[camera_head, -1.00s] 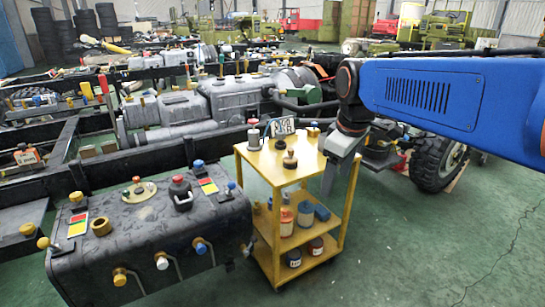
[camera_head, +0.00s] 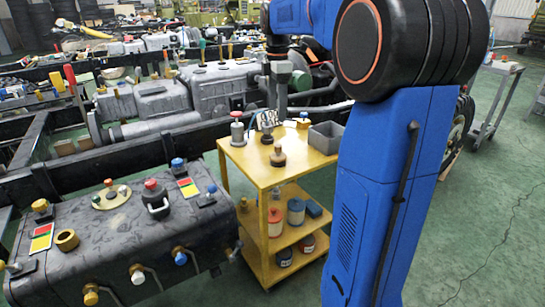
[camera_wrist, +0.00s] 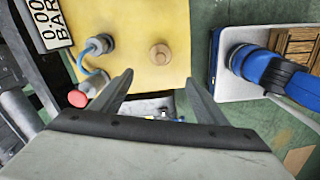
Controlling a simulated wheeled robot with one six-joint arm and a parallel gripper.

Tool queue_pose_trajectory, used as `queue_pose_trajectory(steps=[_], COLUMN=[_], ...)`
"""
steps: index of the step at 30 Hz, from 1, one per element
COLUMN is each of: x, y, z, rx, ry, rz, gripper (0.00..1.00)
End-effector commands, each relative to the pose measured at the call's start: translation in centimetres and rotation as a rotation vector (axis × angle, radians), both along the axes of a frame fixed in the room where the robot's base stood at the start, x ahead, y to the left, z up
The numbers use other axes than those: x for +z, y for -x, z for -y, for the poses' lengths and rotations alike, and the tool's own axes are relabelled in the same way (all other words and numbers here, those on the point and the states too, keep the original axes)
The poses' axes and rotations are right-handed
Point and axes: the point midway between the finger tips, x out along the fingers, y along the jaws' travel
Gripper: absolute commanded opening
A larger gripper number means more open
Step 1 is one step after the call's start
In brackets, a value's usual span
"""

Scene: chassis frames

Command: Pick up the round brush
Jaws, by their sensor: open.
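The round brush (camera_head: 278,157), a tan knob on a dark round base, stands on the yellow cart's top (camera_head: 318,162), near its front edge. In the wrist view its round wooden top (camera_wrist: 160,54) shows from above, beyond my fingertips and roughly centred between them. My gripper (camera_wrist: 157,82) is open with nothing between its fingers. The brush is apart from my fingers.
A red-topped item (camera_head: 237,130), a dark round-based item (camera_head: 267,132), a number plate (camera_wrist: 48,20) and a grey bin (camera_head: 326,137) share the cart top. A lower shelf holds tins (camera_head: 296,210). A dark tank (camera_head: 130,235) stands left.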

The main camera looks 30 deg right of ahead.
Motion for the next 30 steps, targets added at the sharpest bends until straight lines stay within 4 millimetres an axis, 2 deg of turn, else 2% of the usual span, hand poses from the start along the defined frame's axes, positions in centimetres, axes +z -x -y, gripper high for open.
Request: queue_pose_trajectory(steps=[15,20,26,30], x=[-9.0,-10.9,-11.9,-13.6], y=[0.1,0.1,0.1,0.1], z=[0.0,0.0,0.0,0.1], rx=[-0.002,-0.002,-0.002,-0.003], ry=[-0.001,0.0,0.0,-0.001], rz=[-0.004,-0.002,-0.001,-0.003], gripper=[0.67,0.67,0.67,0.67])
